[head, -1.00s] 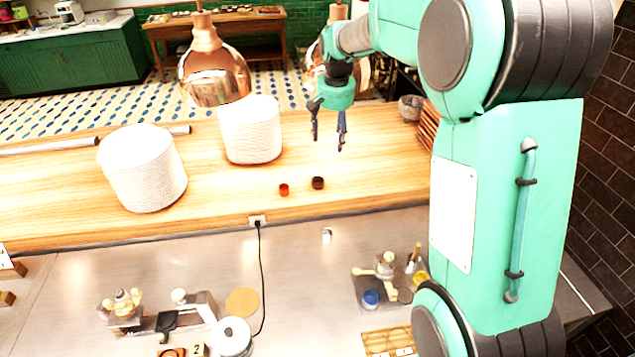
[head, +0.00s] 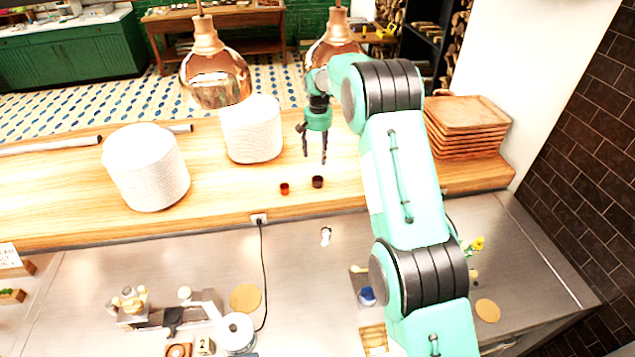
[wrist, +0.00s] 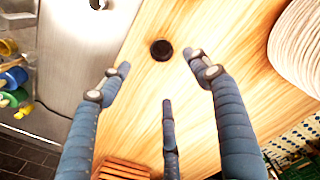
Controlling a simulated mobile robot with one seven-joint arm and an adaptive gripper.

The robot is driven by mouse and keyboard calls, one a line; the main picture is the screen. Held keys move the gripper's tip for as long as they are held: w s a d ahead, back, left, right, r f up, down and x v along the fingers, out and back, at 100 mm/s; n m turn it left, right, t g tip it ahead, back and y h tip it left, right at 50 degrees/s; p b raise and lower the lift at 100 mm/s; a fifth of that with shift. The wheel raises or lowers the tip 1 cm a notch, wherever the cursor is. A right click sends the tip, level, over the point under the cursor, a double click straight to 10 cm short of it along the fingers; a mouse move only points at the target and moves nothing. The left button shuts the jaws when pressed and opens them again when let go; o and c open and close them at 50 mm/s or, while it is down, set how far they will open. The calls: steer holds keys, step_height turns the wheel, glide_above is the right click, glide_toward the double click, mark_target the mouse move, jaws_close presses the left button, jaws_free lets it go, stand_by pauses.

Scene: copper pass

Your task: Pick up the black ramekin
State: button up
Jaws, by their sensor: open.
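The black ramekin (head: 318,182) is a small dark round cup standing on the wooden shelf, close to its front edge. It also shows in the wrist view (wrist: 161,50), just beyond my fingertips. My gripper (head: 314,160) is above the shelf, over and slightly behind the ramekin in the head view. In the wrist view my fingers (wrist: 160,82) are spread apart with nothing between them. The fingers do not touch the ramekin.
A red-brown ramekin (head: 284,189) stands just left of the black one. White plate stacks (head: 252,132) (head: 147,168) stand further left. Copper lamps (head: 214,78) hang above. Wooden trays (head: 466,128) are stacked at the right.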

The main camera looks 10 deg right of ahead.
steer(key=shift+w+f, duration=0.3)
steer(key=shift+f, duration=0.35)
steer(key=shift+f, duration=0.1)
steer(key=p, duration=0.1)
glide_above(318, 180)
steer(key=s, duration=0.2)
steer(key=shift+a+f, duration=0.15)
steer(key=shift+f, duration=1.95)
steer(key=shift+a+f, duration=0.1)
steer(key=shift+f, duration=2)
steer(key=shift+f, duration=0.1)
steer(key=shift+f+p, duration=0.6)
steer(key=shift+f, duration=1.9)
steer(key=c, duration=1.3)
